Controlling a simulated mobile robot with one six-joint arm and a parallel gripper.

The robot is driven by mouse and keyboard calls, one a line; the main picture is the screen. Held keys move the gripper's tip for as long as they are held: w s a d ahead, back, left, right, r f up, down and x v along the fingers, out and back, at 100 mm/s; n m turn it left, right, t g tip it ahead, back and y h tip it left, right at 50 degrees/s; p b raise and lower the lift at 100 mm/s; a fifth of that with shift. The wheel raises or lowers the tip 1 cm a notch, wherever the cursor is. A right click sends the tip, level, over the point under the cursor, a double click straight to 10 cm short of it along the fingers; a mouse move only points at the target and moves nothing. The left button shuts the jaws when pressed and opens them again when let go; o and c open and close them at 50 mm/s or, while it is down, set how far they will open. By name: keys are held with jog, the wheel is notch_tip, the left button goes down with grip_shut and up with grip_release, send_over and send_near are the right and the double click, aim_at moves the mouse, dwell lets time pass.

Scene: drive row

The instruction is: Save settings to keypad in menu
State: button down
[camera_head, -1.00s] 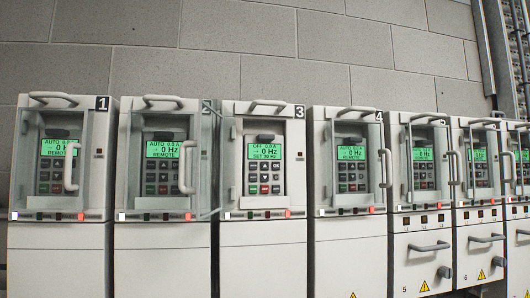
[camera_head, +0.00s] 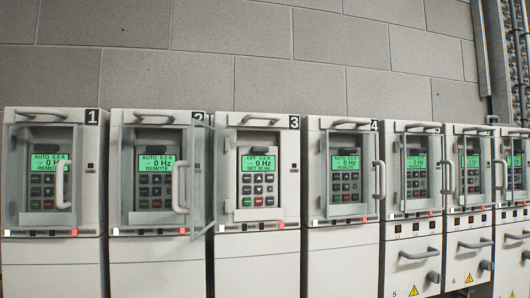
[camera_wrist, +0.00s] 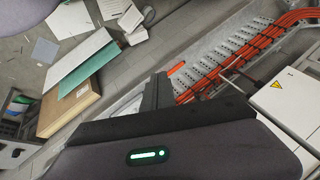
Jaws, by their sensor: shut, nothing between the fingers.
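The row of drives stands against a block wall in the head view. Drive 3 (camera_head: 257,240) has its keypad (camera_head: 258,184) uncovered. Its lit green display (camera_head: 259,163) reads OFF, 0.0 A, 0 Hz and SET 30 Hz. A clear door panel (camera_head: 203,180) stands swung out at the left of drive 3, in front of drive 2's right side. The displays of drives 1 (camera_head: 49,163) and 2 (camera_head: 157,163) read AUTO, 0 Hz and REMOTE. My gripper (camera_wrist: 158,80) shows as a dark shape in the wrist view, shut and empty, away from the keypad. It is not in the head view.
Drives 1 and 4 (camera_head: 343,240) have clear doors with protruding handles. Lower handles (camera_head: 420,253) stick out from the drives at right. The wrist view shows an orange cable run (camera_wrist: 225,62), a wooden box (camera_wrist: 70,105) and grey floor beside papers.

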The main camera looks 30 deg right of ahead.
aim_at(270, 178)
jog(key=w+d+r+m+t+p, duration=0.1)
jog(key=w+d+r+p, duration=0.3)
jog(key=r, duration=0.9)
jog(key=w+d+r+m+t+p, duration=0.1)
jog(key=w+d+r+m+p, duration=0.3)
jog(key=d+r+p, duration=0.4)
jog(key=w+d+r+m+t+p, duration=0.1)
jog(key=w+d+r+m+p, duration=0.2)
jog(key=r+p, duration=0.9)
notch_tip(270, 178, up, 6)
jog(key=w+d, duration=0.2)
jog(key=shift+d+t+h+p, duration=0.3)
jog(key=shift+d+h+p, duration=0.1)
jog(key=shift+w, duration=0.15)
jog(key=shift+w+d+p, duration=0.4)
jog(key=shift+w+p, duration=0.05)
jog(key=shift+w, duration=0.95)
jog(key=shift+w+d+p, duration=0.4)
jog(key=shift+w, duration=1)
jog(key=shift+w+d+p, duration=0.4)
jog(key=shift+w+p, duration=0.05)
jog(key=shift+w, duration=0.95)
jog(key=shift+w+d, duration=0.15)
jog(key=shift+w, duration=0.3)
